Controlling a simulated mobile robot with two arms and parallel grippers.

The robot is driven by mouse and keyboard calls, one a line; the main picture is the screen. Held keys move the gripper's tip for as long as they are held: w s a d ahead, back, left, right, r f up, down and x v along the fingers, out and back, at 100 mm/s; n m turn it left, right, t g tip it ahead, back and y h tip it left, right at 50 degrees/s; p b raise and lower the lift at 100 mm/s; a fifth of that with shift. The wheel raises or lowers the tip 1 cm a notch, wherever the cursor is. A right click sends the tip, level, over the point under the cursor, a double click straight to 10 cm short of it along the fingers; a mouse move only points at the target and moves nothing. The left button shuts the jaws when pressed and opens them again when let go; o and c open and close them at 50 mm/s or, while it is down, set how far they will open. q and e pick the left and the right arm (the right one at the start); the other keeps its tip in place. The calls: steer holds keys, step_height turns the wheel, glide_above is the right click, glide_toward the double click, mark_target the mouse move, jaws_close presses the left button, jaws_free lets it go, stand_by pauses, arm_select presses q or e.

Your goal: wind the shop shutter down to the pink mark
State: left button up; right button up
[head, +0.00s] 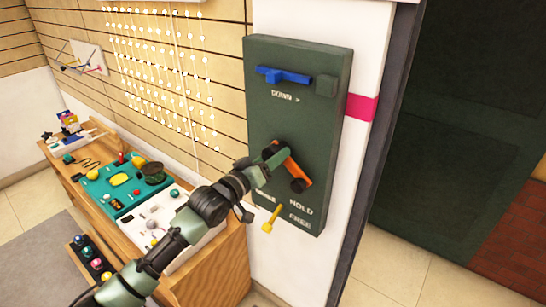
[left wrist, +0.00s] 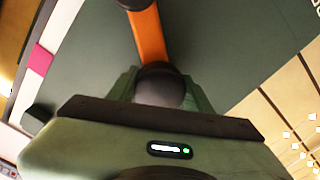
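A dark green panel (head: 262,110) on the wall carries an orange crank (head: 292,168), a blue lever (head: 284,76) above the word DOWN, and a small yellow lever (head: 271,219) near the words HOLD and FREE. My left gripper (head: 272,152) is at the crank's upper-left end. In the left wrist view, its fingers sit on both sides of the dark round knob (left wrist: 160,88) at the end of the orange arm (left wrist: 148,35). The pink mark (head: 361,107) is a band on the white post right of the panel. My right gripper is out of view.
A wooden bench (head: 227,262) with a teal tray (head: 108,181), a white tray and small items stands below left. Strings of lights (head: 160,80) hang on the slatted wall. A dark green surface (head: 468,110) fills the right, beside brick (head: 512,245). The tiled floor at lower right is clear.

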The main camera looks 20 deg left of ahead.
arm_select(q)
jaws_close()
steer(key=shift+m, duration=0.4)
steer(key=m+p, duration=0.1)
steer(key=m, duration=0.4)
steer(key=shift+a, duration=0.1)
steer(key=m, duration=0.6)
steer(key=shift+a+m+p, duration=0.1)
steer(key=shift+m+p, duration=0.2)
steer(key=m, duration=0.6)
steer(key=shift+r+p, duration=0.1)
steer(key=shift+p, duration=0.2)
steer(key=m, duration=0.6)
steer(key=shift+p, duration=0.3)
steer(key=shift+m, duration=0.5)
